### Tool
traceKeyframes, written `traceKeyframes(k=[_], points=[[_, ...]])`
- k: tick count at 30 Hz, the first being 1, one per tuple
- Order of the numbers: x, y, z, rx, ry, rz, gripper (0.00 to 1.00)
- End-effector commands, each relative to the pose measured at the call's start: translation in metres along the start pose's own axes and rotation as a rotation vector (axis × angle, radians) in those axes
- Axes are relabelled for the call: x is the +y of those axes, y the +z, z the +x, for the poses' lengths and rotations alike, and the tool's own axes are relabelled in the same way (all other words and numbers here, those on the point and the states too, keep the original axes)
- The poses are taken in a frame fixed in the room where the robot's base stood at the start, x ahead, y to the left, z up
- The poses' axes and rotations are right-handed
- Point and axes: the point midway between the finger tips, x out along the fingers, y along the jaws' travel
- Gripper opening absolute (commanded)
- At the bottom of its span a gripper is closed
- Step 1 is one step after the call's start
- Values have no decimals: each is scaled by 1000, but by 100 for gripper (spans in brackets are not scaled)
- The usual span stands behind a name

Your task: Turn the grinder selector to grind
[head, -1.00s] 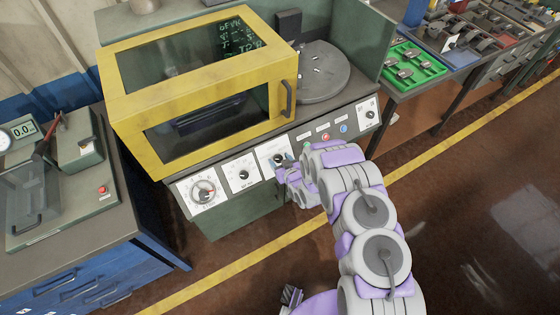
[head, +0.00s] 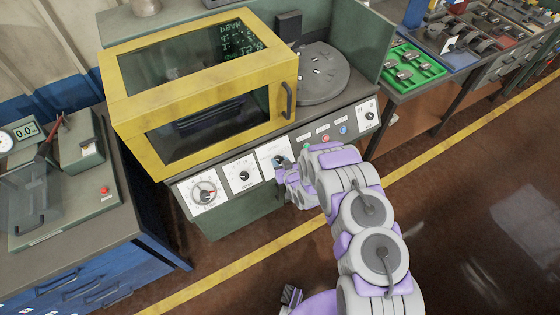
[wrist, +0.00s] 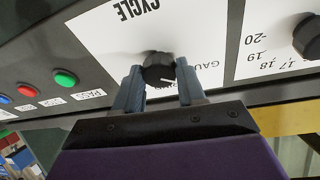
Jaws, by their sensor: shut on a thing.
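The selector knob (wrist: 158,68) is a black round knob on a white plate (wrist: 110,45) in the wrist view. The plate carries the word CYCLE and part of a word starting GAU. A short white mark shows at the knob's lower edge. My gripper (wrist: 158,78) has its two blue-grey fingers on either side of the knob, shut on it. In the head view my gripper (head: 283,168) is at the middle of the grinder's front panel and hides part of the plate (head: 270,151). The yellow-framed grinder hood (head: 200,95) is above the panel.
Other dials (head: 243,175) and (head: 204,194) sit left of my gripper; coloured buttons (head: 326,139) and another knob (head: 369,116) sit right. A blue workbench (head: 90,280) stands at left. A green tray of parts (head: 410,65) lies at upper right.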

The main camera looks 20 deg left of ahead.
Motion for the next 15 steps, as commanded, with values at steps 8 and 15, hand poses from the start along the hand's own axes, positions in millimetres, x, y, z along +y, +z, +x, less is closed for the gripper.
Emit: traceKeyframes(k=[8, 15], points=[[-1, -3, -3, -20, 49, 212, 9], [-1, -6, -2, -30, 98, 435, 9]])
